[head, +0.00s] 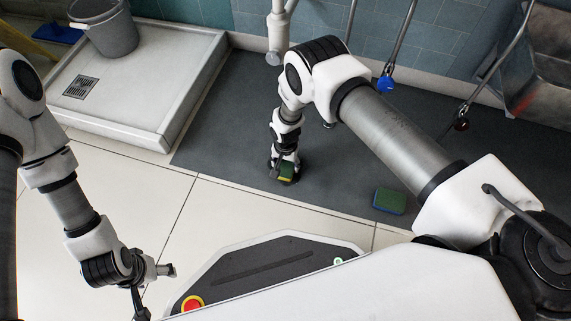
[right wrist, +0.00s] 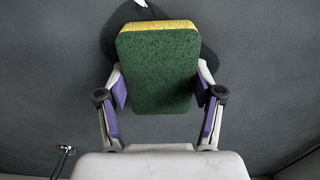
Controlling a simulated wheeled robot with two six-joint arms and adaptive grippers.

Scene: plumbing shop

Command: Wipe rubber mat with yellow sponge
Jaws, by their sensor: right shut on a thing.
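The yellow sponge (head: 286,178), with a green scouring face, is between the fingers of my right gripper (head: 285,172). In the right wrist view the sponge's green face (right wrist: 158,72) and yellow far edge fill the space between the purple-padded fingers of the gripper (right wrist: 160,88). The rubber mat (head: 235,135) is dark grey and lies flat on the floor beneath; it fills the right wrist view's background (right wrist: 50,80). I cannot tell whether the sponge touches the mat. My left gripper (head: 140,300) is over the tiles at the lower left, partly cut off; its fingers are unclear.
A green and blue sponge (head: 389,201) lies on the mat near its front edge. A white shower tray (head: 150,125) with a grey bucket (head: 108,30) stands left of the mat. Hoses with a blue valve (head: 386,83) hang at the back wall. Pale tiles (head: 120,190) in front are clear.

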